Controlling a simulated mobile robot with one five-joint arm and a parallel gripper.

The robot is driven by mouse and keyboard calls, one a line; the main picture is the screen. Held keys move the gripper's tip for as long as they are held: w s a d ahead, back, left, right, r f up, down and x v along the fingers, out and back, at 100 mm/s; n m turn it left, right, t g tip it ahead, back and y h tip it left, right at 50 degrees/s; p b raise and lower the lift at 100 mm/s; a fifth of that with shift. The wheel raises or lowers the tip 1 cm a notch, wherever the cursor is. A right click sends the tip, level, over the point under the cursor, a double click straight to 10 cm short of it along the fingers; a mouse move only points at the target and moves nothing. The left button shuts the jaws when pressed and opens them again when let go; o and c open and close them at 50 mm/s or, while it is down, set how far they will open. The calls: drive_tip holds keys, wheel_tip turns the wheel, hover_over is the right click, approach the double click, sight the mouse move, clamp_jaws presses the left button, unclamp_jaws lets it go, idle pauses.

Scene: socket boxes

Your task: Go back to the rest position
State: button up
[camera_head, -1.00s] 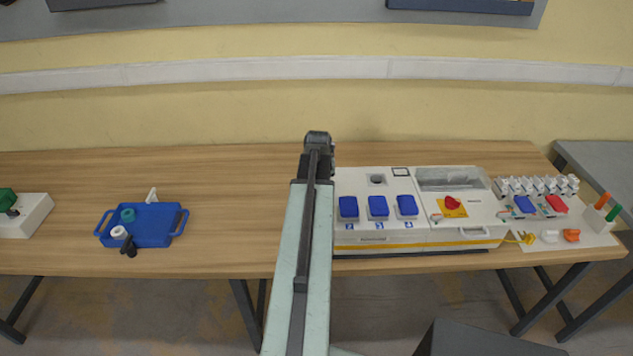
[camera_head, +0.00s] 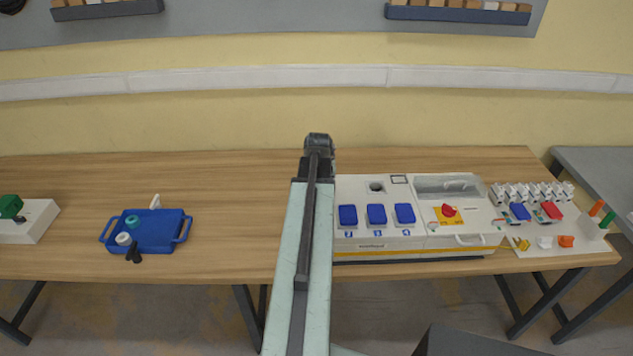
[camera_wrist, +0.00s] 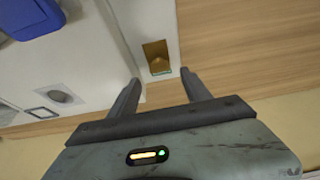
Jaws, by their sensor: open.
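My gripper (camera_wrist: 159,76) is open, and its two dark fingers stand apart with nothing held between them. In the head view my gripper (camera_head: 319,143) is at the far end of my outstretched arm, just left of the white socket box (camera_head: 375,248). The box has several blue socket covers, a red switch on a yellow plate and a grey window. In the wrist view a blue cover (camera_wrist: 30,18) shows at the upper left on the white housing (camera_wrist: 85,50). A narrow white part with a brass-coloured recess (camera_wrist: 157,55) lies just beyond the fingertips.
A blue tray (camera_head: 172,222) with small items lies on the left of the wooden table (camera_head: 230,180). A white block with a green part (camera_head: 38,222) is at the far left. A white panel with sockets and plugs (camera_head: 590,240) is at the right. The table between tray and arm is clear.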

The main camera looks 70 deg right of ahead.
drive_tip(key=p+v, duration=0.1)
drive_tip(key=v, duration=0.2)
drive_tip(key=shift+r+p, duration=0.1)
drive_tip(key=shift+p, duration=0.2)
